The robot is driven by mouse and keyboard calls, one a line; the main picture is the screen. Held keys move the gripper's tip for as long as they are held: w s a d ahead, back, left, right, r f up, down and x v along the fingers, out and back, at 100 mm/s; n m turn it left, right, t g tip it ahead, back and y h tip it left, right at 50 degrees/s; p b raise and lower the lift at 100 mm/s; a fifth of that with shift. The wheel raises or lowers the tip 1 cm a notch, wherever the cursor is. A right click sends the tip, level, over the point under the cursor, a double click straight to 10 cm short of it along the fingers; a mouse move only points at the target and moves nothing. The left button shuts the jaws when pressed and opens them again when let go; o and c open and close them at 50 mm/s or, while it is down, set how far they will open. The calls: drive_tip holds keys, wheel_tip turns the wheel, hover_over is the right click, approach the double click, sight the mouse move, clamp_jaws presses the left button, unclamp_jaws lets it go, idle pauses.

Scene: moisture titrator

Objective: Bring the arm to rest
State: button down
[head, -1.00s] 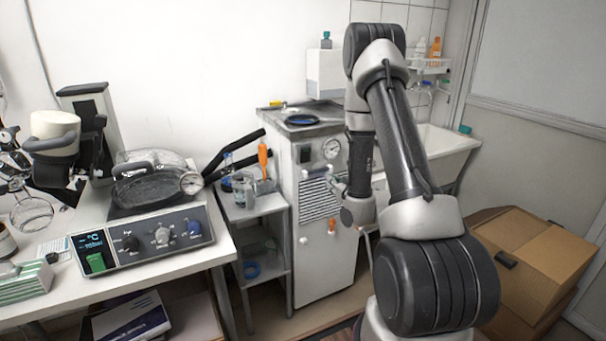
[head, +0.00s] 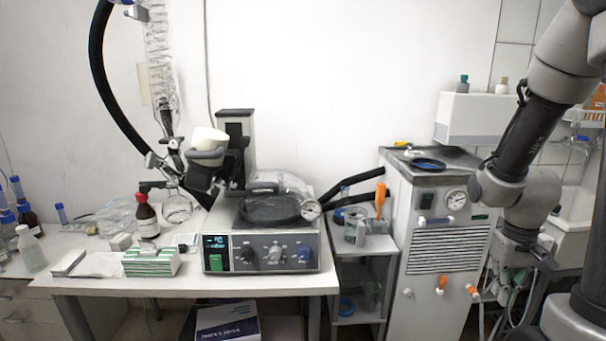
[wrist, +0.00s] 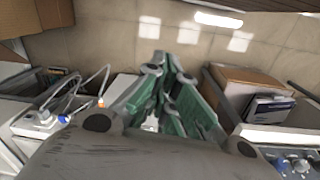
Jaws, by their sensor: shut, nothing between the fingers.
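My arm comes down from the upper right of the head view. My gripper (head: 517,272) hangs from it, in front of the right side of the chiller cabinet, small and partly hard to make out. In the wrist view my gripper (wrist: 166,65) has its green-padded fingers drawn together at the tips, with nothing held between them. It points down over the floor (wrist: 200,45), and I see no contact with anything.
The chiller cabinet (head: 432,285) with a gauge stands beside my wrist, and a sink (head: 572,210) lies behind my arm. Cardboard boxes (wrist: 245,85) show in the wrist view.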

drive_tip(key=s+a+r+t, duration=0.2)
drive_tip(key=s+a+r, duration=0.2)
drive_tip(key=r, duration=0.6)
drive_tip(key=s+a+r+n+t, duration=0.1)
drive_tip(key=s+a+r+t, duration=0.1)
drive_tip(key=r, duration=0.8)
drive_tip(key=shift+s+a+r+n+t+y, duration=0.15)
drive_tip(key=shift+s+a+n+t+y, duration=0.15)
drive_tip(key=shift+s+a, duration=0.75)
